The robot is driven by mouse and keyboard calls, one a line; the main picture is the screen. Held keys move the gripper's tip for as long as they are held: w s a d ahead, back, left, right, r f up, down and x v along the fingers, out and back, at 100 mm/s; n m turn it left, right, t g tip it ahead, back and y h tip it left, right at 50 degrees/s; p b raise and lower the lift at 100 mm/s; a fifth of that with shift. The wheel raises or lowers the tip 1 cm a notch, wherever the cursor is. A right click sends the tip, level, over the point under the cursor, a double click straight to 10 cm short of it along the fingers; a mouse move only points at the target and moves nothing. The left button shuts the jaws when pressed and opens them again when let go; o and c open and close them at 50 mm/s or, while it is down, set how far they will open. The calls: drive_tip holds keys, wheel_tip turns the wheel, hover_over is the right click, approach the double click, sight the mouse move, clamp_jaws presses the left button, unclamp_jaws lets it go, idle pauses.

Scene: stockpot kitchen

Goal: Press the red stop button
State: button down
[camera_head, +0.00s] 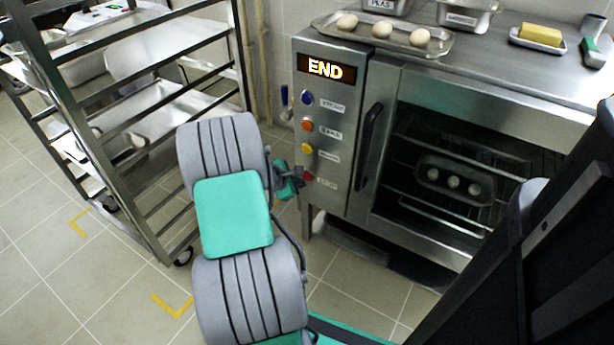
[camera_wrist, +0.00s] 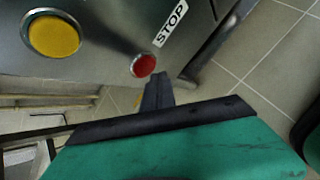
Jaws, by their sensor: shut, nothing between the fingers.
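The red stop button (camera_head: 308,175) is the lowest of several buttons on the oven's steel control panel (camera_head: 322,215). In the wrist view the red button (camera_wrist: 143,65) sits beside a label reading STOP (camera_wrist: 171,23). My gripper (camera_head: 299,172) is at the panel, close to the red button. In the wrist view its shut dark fingers (camera_wrist: 157,92) end just below and right of the button. I cannot tell whether the fingertips touch the panel. The display (camera_head: 326,69) above the buttons reads END.
Yellow (camera_head: 307,148), orange (camera_head: 307,125) and blue (camera_head: 307,97) buttons are stacked above the red one. A door handle (camera_head: 370,145) stands right of the panel. A steel rack (camera_head: 150,215) with trays stands at left. Tiled floor is open in front.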

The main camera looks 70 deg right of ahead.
drive_tip(key=shift+d, duration=0.4)
drive_tip(key=shift+s+d, duration=0.1)
drive_tip(key=shift+d, duration=0.35)
idle(0.6)
drive_tip(key=shift+a+r+p, duration=0.1)
drive_tip(key=shift+a+p, duration=0.05)
drive_tip(key=shift+p, duration=0.25)
drive_tip(key=shift+a+p, duration=0.4)
drive_tip(key=shift+a, duration=0.3)
drive_tip(key=shift+w+a+p, duration=0.2)
drive_tip(key=shift+a+p, duration=0.2)
drive_tip(key=shift+a, duration=0.45)
drive_tip(key=shift+w+a+p, duration=0.15)
drive_tip(key=shift+a+p, duration=0.25)
drive_tip(key=shift+a, duration=0.4)
drive_tip(key=shift+w+a+p, duration=0.2)
drive_tip(key=shift+a+p, duration=0.2)
drive_tip(key=shift+a, duration=0.45)
